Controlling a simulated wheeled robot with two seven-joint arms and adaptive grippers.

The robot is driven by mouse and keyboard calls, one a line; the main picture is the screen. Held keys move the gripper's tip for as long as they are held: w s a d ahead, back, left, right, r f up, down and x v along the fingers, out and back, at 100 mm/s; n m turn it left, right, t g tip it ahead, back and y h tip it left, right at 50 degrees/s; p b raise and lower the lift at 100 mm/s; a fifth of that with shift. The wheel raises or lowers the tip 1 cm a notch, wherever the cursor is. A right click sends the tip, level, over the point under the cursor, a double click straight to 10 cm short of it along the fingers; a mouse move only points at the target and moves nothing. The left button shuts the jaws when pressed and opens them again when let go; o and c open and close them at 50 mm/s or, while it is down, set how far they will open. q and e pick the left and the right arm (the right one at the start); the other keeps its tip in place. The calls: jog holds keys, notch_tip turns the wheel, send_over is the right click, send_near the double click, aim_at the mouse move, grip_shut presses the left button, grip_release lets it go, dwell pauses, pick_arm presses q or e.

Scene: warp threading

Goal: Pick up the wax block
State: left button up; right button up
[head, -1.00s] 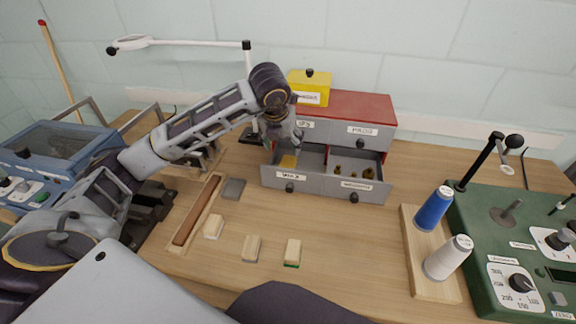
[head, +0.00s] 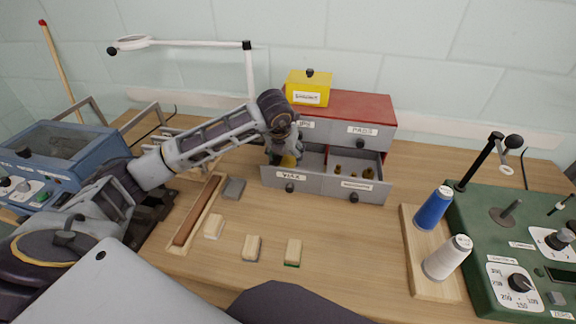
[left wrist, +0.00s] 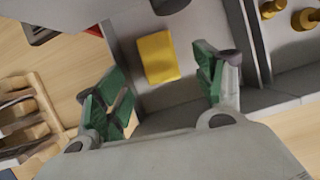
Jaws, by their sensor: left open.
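The wax block is a yellow block (left wrist: 158,57) lying in the left compartment of the open grey drawer, labelled WAX; in the head view it shows partly (head: 288,161) beside my gripper. My left gripper (head: 279,158) is above that compartment. In the left wrist view its green-padded fingers (left wrist: 159,88) are spread apart, with the block between and just beyond their tips and nothing held. My right gripper is not in view.
The grey drawer front (head: 322,186) and red-topped cabinet (head: 358,105) bound the space, with a yellow box (head: 309,88) on top. Several brass pieces (head: 353,171) lie in the right compartment. Small blocks (head: 252,247) and thread spools (head: 447,257) stand on the table.

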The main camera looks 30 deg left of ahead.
pick_arm(q)
jog(key=shift+p+x, duration=0.35)
jog(key=shift+x, duration=2.25)
jog(key=shift+w+a, duration=0.1)
jog(key=shift+c, duration=0.3)
jog(key=c, duration=0.5)
jog(key=shift+r, duration=0.1)
jog(key=c, duration=0.6)
jog(key=shift+r, duration=0.55)
jog(key=shift+s+d+b, duration=0.55)
jog(key=shift+s+d, duration=0.7)
jog(key=shift+s, duration=0.25)
notch_tip(320, 180, up, 5)
notch_tip(320, 180, up, 9)
send_over(288, 160)
jog(key=s+d, duration=0.3)
jog(key=s, duration=0.1)
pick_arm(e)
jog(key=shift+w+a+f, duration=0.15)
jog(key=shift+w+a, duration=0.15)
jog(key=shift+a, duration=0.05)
